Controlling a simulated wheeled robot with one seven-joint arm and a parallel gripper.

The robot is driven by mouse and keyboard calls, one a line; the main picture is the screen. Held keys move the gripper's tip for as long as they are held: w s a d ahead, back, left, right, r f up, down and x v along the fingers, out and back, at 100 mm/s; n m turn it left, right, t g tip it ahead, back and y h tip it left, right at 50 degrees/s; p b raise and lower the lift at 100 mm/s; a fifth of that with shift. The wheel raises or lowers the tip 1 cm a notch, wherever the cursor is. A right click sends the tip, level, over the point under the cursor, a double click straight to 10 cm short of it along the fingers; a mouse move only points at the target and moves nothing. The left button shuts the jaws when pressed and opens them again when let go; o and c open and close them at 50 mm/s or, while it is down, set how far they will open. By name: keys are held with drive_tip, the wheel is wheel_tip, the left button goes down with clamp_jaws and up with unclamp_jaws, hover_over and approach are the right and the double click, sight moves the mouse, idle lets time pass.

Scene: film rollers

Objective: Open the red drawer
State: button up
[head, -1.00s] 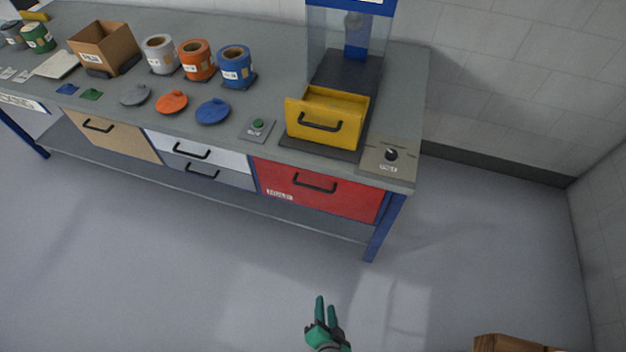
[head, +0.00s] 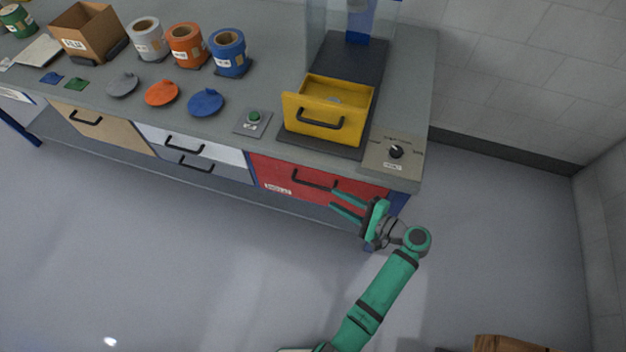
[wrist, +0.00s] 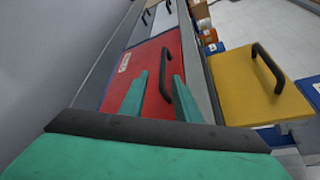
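The red drawer (head: 277,174) is shut under the right end of the workbench, with a black bar handle (head: 314,180) on its front. The red front (wrist: 150,69) and its handle (wrist: 166,75) also show in the wrist view. My gripper (head: 340,200) is open and empty in front of the drawer's right half. Its fingers point toward the drawer, just below and right of the handle in the head view. In the wrist view the fingertips (wrist: 158,83) appear around the handle's lower part; I cannot tell whether they touch it.
A yellow drawer box (head: 325,110) stands on the bench above, beside a dial panel (head: 392,153) and a green button (head: 253,118). White and grey drawers (head: 195,150) adjoin on the left. A blue leg (head: 402,201) is close to my gripper. The floor in front is clear.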

sight(318, 188)
drive_tip(key=x, duration=1)
drive_tip(key=shift+w+a+r, duration=0.15)
drive_tip(key=shift+w+r, duration=0.05)
drive_tip(key=shift+w, duration=0.2)
clamp_jaws()
